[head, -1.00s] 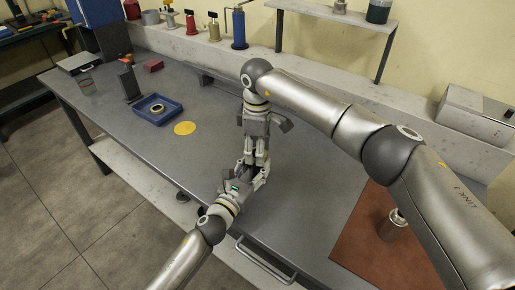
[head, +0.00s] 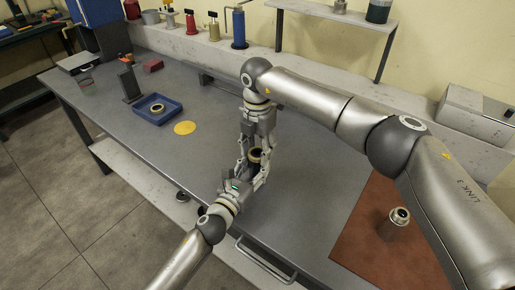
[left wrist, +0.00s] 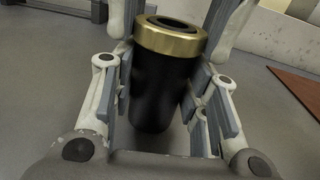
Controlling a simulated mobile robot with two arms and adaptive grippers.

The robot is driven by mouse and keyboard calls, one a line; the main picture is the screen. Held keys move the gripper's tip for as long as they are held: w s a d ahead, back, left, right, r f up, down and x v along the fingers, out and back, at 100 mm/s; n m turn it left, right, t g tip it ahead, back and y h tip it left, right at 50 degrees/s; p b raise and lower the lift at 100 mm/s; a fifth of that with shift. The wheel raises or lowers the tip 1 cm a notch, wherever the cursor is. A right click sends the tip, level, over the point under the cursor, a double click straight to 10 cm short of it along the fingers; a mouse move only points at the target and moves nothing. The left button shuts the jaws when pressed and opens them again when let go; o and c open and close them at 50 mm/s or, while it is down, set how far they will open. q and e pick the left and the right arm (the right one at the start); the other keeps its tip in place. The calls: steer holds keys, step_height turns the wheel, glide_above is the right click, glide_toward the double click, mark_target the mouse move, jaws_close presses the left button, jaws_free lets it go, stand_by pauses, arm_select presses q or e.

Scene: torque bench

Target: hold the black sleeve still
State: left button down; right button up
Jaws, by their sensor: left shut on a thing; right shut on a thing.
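The black sleeve (head: 254,167) stands upright over the bench with a brass collar (head: 254,154) at its top. In the left wrist view the black sleeve (left wrist: 162,92) fills the middle, below the brass collar (left wrist: 170,40). My left gripper (head: 247,178) is shut on the sleeve from the near side, one finger on each side. My right gripper (head: 256,156) reaches down from above, its fingers on either side of the brass collar and shut on it. The sleeve's lower end is hidden in the head view.
A blue tray (head: 173,115) holding a ring (head: 157,108) lies to the left, near a yellow disc (head: 185,128). A metal cylinder (head: 394,225) stands on a brown mat (head: 365,245) at right.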

steer(key=n, duration=1)
steer(key=shift+r, duration=0.1)
steer(key=n, duration=0.5)
steer(key=shift+n, duration=0.3)
steer(key=n, duration=2.4)
